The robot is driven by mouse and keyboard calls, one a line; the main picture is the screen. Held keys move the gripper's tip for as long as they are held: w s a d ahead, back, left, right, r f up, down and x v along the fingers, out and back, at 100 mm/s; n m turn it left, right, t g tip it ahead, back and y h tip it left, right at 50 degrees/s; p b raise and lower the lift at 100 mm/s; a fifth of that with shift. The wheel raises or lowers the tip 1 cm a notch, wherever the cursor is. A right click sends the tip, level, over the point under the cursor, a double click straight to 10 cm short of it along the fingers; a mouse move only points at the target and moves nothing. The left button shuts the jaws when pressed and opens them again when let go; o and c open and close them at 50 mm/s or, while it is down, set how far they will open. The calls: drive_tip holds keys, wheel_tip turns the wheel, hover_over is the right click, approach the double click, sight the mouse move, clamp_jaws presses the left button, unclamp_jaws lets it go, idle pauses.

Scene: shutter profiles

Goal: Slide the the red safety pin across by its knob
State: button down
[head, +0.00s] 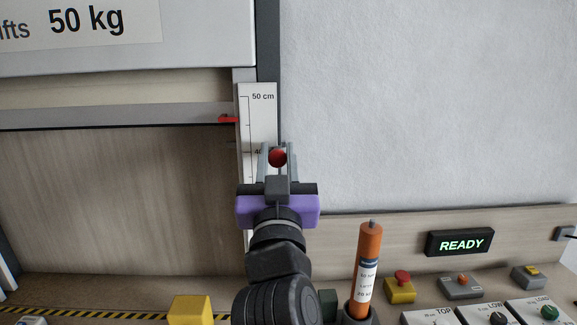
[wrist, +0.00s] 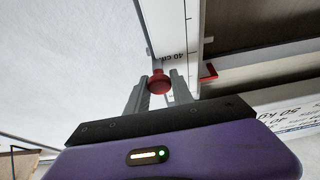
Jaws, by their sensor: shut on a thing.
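The red knob of the safety pin (head: 278,157) sits between my gripper's (head: 277,155) two fingers, in front of the white height scale just below the 40 cm mark. In the wrist view the red knob (wrist: 159,82) shows between the fingertips of my gripper (wrist: 160,90). My gripper is shut on the knob. The pin's shaft behind the knob is hidden.
A small red pointer (head: 228,119) sits at the end of the grey shutter bar (head: 120,115), left of the scale (head: 258,95). An orange cylinder (head: 368,255) stands upright to the right of my arm. A yellow block (head: 191,309) and a control panel with a lit READY display (head: 460,242) are lower down.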

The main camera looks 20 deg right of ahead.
drive_tip(key=shift+a, duration=0.25)
drive_tip(key=c, duration=1.1)
unclamp_jaws()
drive_tip(key=shift+a, duration=0.1)
drive_tip(key=b+v, duration=0.2)
drive_tip(key=v, duration=0.5)
drive_tip(key=shift+s+f+b, duration=0.15)
drive_tip(key=shift+s+b, duration=0.15)
drive_tip(key=shift+s, duration=0.05)
